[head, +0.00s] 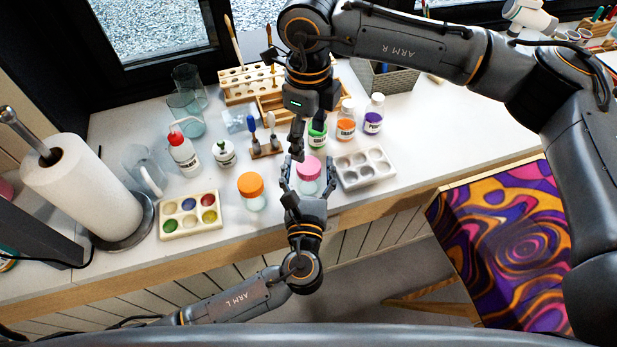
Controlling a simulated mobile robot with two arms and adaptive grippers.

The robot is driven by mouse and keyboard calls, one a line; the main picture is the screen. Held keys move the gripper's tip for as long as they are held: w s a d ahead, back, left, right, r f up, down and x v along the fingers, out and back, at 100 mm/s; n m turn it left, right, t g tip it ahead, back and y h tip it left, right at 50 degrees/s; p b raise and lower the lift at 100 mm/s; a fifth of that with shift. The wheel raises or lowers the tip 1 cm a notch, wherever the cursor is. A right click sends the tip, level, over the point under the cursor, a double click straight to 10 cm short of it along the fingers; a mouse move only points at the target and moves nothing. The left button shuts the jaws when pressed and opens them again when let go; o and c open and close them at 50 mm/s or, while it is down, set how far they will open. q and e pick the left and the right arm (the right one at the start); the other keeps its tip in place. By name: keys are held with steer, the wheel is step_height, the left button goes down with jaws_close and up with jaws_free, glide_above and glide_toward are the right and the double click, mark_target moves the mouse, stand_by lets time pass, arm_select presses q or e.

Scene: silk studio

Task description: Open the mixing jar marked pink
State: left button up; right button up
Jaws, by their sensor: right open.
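The pink-lidded jar (309,167) stands near the front edge of the white table, its lid on top. My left gripper (308,172) reaches in from the front with one finger on each side of this jar. I cannot tell whether the fingers touch it, and the gripper hides the jar's lower part. My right gripper (298,142) comes down from above, just behind and slightly left of the pink lid. It is open, seen nearly edge-on, and apart from the lid.
An orange-lidded jar (250,185) stands close on the left. A white palette (364,169) lies close on the right. Behind are a brush stand (265,149), a green bottle (317,136) and a wooden rack (250,83). A paint tray (190,214) lies front left.

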mark_target(309, 165)
arm_select(q)
jaws_close()
arm_select(e)
steer(key=m, duration=1)
steer(key=shift+m, duration=0.3)
steer(key=m, duration=1.5)
steer(key=shift+m, duration=0.4)
steer(key=shift+f+m, duration=0.3)
step_height(309, 165, down, 7)
steer(key=shift+f, duration=0.2)
